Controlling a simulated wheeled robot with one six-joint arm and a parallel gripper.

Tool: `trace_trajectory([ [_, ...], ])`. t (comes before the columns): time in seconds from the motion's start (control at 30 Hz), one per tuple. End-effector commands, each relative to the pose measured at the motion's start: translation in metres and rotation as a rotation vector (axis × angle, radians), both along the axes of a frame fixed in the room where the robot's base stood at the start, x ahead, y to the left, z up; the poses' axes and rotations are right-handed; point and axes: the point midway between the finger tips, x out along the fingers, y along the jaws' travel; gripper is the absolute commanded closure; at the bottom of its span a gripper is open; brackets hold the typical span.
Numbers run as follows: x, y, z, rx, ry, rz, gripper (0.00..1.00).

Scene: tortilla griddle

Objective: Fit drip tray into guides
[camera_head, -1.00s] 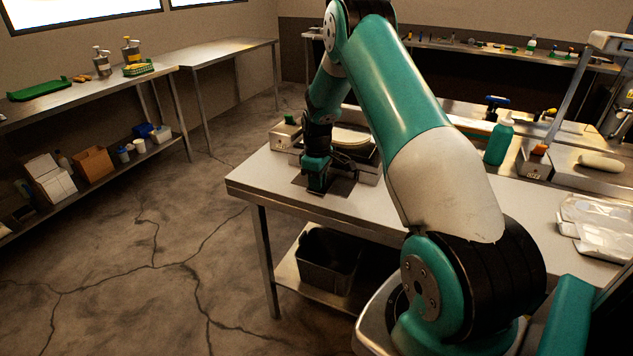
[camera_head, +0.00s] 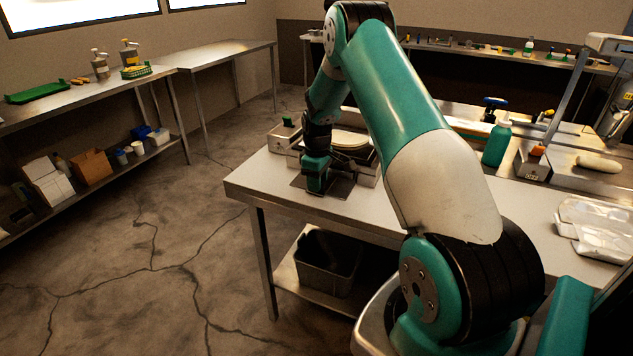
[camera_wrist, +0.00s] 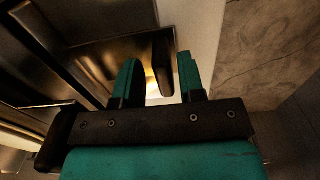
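The drip tray is a dark, shallow metal piece (camera_head: 342,188) at the front of the griddle (camera_head: 366,172), by the bench's near edge. In the wrist view the tray (camera_wrist: 98,58) fills the upper left, with a dark upright tab like a handle (camera_wrist: 163,62) at its right end. My gripper (camera_head: 316,188) points down over the tray. In the wrist view its two teal fingers (camera_wrist: 160,78) stand apart on either side of the tab, with gaps visible. The guides cannot be made out; my arm hides part of the griddle front.
Pale tortillas (camera_head: 349,140) lie on the griddle. A control box with a green knob (camera_head: 286,132) is at its left. A dark bin (camera_head: 328,262) sits on the shelf below.

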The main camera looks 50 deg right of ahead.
Motion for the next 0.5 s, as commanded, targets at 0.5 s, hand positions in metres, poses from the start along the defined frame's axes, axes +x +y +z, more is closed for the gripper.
trace_trajectory([
  [0.5,0.0,0.001,0.019,0.0,-0.001,0.001,0.55],
])
